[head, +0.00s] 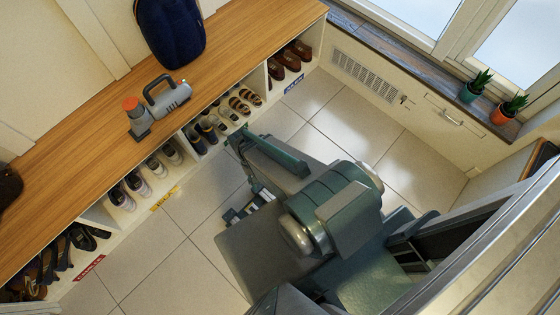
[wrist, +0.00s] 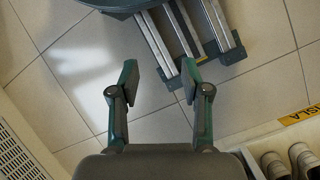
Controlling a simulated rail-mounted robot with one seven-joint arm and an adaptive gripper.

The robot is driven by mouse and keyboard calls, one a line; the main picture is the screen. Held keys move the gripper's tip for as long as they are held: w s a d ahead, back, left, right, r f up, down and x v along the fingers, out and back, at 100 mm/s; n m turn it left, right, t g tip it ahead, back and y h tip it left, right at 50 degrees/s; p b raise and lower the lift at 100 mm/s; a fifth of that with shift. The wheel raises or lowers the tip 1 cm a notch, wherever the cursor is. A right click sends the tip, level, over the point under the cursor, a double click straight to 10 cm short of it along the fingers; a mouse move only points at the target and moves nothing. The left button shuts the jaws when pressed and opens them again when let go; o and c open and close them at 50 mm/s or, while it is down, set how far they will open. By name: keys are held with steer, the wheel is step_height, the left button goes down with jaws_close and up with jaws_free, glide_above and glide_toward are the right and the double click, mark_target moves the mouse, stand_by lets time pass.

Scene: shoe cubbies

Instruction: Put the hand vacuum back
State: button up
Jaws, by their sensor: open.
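The hand vacuum (head: 172,98), grey with a dark looped handle, lies on the wooden bench top in the head view. Just left of it, a small grey piece with an orange round top (head: 131,104) stands on the bench; I cannot tell whether the two are joined. My gripper (wrist: 161,76) is open and empty in the wrist view, its two dark green fingers apart over the tiled floor. It is off the bench, to the right of the vacuum in the head view. The vacuum is not in the wrist view.
A dark blue backpack (head: 170,30) stands on the bench behind the vacuum. Cubbies under the bench hold several pairs of shoes (head: 122,192) with coloured name labels. Two potted plants (head: 474,87) sit on the windowsill at right. The bench between vacuum and left end is mostly clear.

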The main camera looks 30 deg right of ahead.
steer(key=s+d+f+n+g, duration=0.1)
steer(key=s+n, duration=0.1)
steer(key=s, duration=0.9)
steer(key=shift+s+d+f+n+g, duration=0.2)
steer(key=shift+s+n+g, duration=0.1)
steer(key=shift+s+n, duration=0.1)
steer(key=shift+r, duration=0.1)
step_height(320, 180, up, 6)
steer(key=p, duration=0.6)
steer(key=shift+w, duration=0.1)
